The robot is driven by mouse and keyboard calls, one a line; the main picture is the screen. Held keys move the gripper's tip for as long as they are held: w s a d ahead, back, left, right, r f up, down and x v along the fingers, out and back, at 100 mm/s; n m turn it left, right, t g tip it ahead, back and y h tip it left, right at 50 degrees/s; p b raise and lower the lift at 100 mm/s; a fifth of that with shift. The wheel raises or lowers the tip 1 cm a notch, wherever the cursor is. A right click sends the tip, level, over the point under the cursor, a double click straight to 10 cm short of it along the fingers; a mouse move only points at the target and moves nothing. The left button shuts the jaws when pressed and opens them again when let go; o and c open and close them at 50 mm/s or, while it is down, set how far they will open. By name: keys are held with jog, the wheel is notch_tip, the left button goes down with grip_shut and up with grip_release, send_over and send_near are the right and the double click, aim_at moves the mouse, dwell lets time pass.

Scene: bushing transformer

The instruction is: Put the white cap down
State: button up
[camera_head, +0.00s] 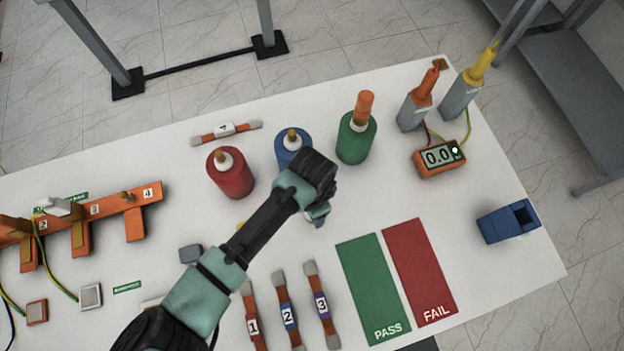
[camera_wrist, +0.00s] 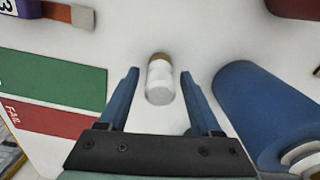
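The white cap (camera_wrist: 160,82), a small white cylinder with a brown-gold end, is on the white table in the wrist view. My gripper (camera_wrist: 161,75) is open, its two blue fingers on either side of the cap with a visible gap on each side. I cannot tell whether the cap stands or lies. In the head view my gripper (camera_head: 318,213) is just in front of the blue bottle (camera_head: 291,146), and my arm hides the cap there. The blue bottle also shows right of my fingers in the wrist view (camera_wrist: 262,112).
A red bottle (camera_head: 230,174) and a green bottle (camera_head: 356,139) flank the blue one. Green PASS (camera_head: 372,285) and red FAIL (camera_head: 418,270) mats lie to the right front. Several numbered fuses, such as number 2 (camera_head: 287,313), lie in front. A meter (camera_head: 440,157) stands back right.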

jog(key=shift+r, duration=0.15)
notch_tip(320, 180, up, 12)
jog(key=b, duration=0.1)
jog(key=w+d+r+t+h, duration=0.3)
jog(key=w+d+r+t, duration=0.3)
jog(key=w+d+r, duration=0.6)
jog(key=w+d+r+n+t+h, duration=0.15)
jog(key=r+t, duration=0.25)
jog(key=r, duration=0.7)
jog(key=w+d+r+t+h, duration=0.2)
jog(key=w+r+t+h, duration=0.1)
jog(key=r, duration=0.9)
jog(key=s+a+r+n+t, duration=0.2)
jog(key=a+r+t, duration=0.15)
jog(key=r, duration=0.55)
jog(key=s+a+r+n+t, duration=0.2)
jog(key=r+t, duration=0.2)
jog(key=r, duration=0.5)
jog(key=s+a+r+n+t+y, duration=0.2)
jog(key=s+a, duration=0.1)
jog(key=s+a+r+n+t+y, duration=0.2)
jog(key=a+r+y, duration=0.1)
jog(key=s+a+r+n+t+y, duration=0.2)
jog(key=s+a+r+n+t, duration=0.1)
jog(key=shift+s+a+r+y, duration=0.1)
jog(key=shift+s+a+y, duration=0.15)
jog(key=shift+s+a, duration=0.1)
jog(key=shift+w, duration=0.1)
